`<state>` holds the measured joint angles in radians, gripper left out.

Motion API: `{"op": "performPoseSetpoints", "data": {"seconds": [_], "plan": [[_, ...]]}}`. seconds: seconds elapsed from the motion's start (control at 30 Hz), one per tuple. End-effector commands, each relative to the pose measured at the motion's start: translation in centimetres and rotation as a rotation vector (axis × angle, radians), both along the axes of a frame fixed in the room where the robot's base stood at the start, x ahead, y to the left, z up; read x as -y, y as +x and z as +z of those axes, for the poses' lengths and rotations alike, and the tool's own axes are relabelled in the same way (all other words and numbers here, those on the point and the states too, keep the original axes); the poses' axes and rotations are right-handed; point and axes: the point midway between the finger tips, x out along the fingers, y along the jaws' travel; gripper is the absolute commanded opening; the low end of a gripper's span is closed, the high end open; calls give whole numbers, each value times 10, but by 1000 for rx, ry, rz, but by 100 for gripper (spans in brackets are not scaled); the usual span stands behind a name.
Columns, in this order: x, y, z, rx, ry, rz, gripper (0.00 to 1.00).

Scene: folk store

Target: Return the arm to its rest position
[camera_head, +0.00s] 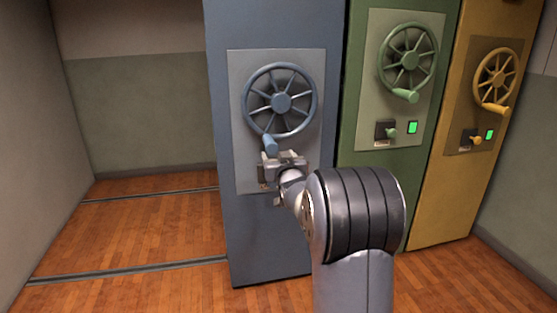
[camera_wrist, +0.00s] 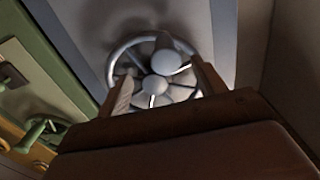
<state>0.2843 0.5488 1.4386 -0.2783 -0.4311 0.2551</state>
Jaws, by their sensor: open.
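My arm reaches forward to the blue cabinet (camera_head: 222,130) in the head view. My gripper (camera_head: 284,157) is open, just below the blue spoked handwheel (camera_head: 281,103) and close to its crank handle (camera_head: 270,144). In the wrist view my gripper (camera_wrist: 163,82) has its two fingers spread. The handwheel (camera_wrist: 122,54) and its round handle knob (camera_wrist: 155,84) show between them. I cannot tell whether a finger touches the handle. The gripper hides most of the small fitting below the wheel.
A green cabinet (camera_head: 352,100) and a yellow cabinet (camera_head: 440,200) stand to the right, each with a handwheel, a small lever and a lit green indicator. Open wooden floor (camera_head: 150,235) with dark rails lies to the left, bounded by walls.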

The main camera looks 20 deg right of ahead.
Motion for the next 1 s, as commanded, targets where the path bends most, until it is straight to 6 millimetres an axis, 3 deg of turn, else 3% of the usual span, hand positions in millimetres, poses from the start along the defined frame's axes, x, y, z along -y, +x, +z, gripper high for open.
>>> {"op": "performPoseSetpoints", "data": {"seconds": [0.37,1.0], "plan": [[1,4,1,-1,0,0,65],[13,76,2,-1,0,0,65]]}}
